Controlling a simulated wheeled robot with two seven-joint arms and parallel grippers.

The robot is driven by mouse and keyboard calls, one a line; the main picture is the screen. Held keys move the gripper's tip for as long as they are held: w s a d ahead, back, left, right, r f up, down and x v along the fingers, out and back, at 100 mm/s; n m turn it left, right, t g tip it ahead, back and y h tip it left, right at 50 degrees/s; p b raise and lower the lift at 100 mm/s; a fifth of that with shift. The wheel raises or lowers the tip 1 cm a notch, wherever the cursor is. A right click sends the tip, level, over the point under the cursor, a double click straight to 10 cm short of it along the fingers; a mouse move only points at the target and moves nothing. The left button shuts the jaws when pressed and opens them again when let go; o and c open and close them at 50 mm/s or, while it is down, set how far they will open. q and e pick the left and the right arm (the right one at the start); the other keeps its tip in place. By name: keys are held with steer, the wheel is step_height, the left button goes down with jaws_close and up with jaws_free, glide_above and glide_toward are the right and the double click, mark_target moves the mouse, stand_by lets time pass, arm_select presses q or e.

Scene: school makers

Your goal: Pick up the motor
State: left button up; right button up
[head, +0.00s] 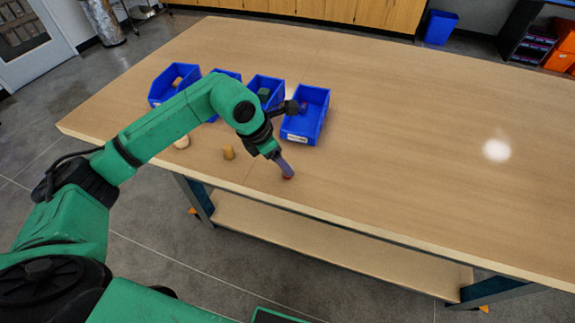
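My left gripper (285,168) points down over the table's near edge, in front of the blue bins. Its fingers look close together, but their gap cannot be made out. A small reddish thing (289,178) shows at the fingertips, mostly hidden by them. It may be the motor; it is too small to tell, and I cannot tell whether it is held or only touched. No other thing in view is clearly a motor. My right gripper is not in view.
Several blue bins stand in a row on the wooden table (410,130), the rightmost one (318,122) just behind my gripper. A tan cylinder (228,153) and a pale round piece (182,142) lie left of my gripper. The table's right side is clear.

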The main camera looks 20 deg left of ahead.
arm_select(q)
steer(key=p+x, duration=0.1)
steer(key=x, duration=0.2)
steer(key=p+x, duration=0.1)
steer(key=shift+w+f+p, duration=0.3)
steer(key=shift+w+p, duration=0.05)
steer(key=shift+w, duration=0.05)
steer(key=shift+f, duration=0.3)
steer(key=shift+s, duration=0.15)
steer(key=c, duration=0.5)
steer(key=shift+f, duration=0.1)
jaws_close()
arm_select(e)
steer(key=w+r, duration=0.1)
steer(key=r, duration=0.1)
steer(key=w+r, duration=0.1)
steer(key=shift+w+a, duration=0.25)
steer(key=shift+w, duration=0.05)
